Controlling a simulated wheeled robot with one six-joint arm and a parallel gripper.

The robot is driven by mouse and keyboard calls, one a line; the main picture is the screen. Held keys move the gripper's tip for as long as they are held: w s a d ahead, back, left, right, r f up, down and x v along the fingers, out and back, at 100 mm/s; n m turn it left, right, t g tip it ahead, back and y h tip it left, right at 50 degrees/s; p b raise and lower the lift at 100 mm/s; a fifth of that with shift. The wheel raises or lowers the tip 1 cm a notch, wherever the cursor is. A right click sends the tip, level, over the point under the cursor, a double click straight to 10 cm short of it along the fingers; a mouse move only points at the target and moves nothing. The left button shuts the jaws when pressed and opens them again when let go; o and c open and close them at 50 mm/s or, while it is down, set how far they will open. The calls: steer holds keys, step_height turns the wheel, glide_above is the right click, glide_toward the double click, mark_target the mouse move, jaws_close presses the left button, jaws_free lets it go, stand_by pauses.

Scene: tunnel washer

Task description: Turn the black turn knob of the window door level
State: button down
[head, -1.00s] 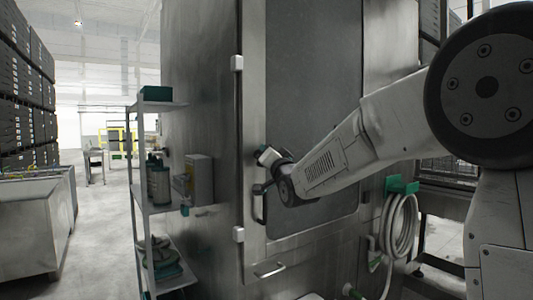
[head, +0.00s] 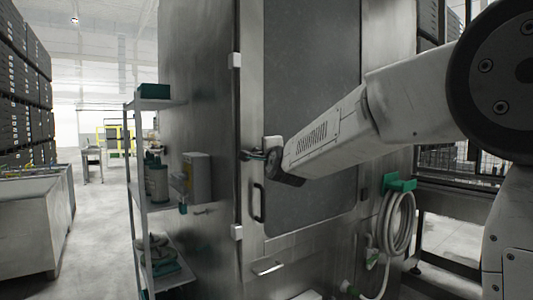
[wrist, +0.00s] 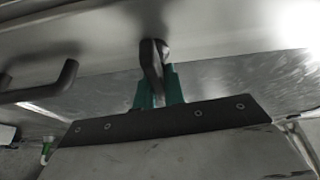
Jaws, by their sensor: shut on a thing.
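The black turn knob (wrist: 152,62) is at the top middle of the wrist view, on the metal door frame. My gripper (wrist: 157,84) has its green fingers shut on it, one on each side. In the head view my gripper (head: 252,155) is at the left edge of the window door (head: 312,90), and its own wrist hides most of the knob there. The knob's exact angle is hard to tell. A black bar handle (head: 259,203) is on the door just below; it also shows at the left of the wrist view (wrist: 45,88).
A shelf rack (head: 150,205) with bottles and a wall box (head: 196,178) stand left of the door. A coiled white hose (head: 397,225) hangs from a green holder at the right. Open floor (head: 95,240) lies at the left.

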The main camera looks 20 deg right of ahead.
steer(key=shift+a+f+m, duration=0.1)
steer(key=shift+f+m, duration=0.1)
steer(key=shift+m, duration=0.3)
steer(key=shift+g, duration=0.3)
steer(key=c, duration=1.5)
jaws_free()
steer(key=shift+a, duration=0.1)
steer(key=shift+r, duration=0.1)
steer(key=shift+s, duration=0.2)
steer(key=s, duration=0.7)
steer(key=shift+s+a, duration=0.15)
steer(key=shift+a, duration=0.05)
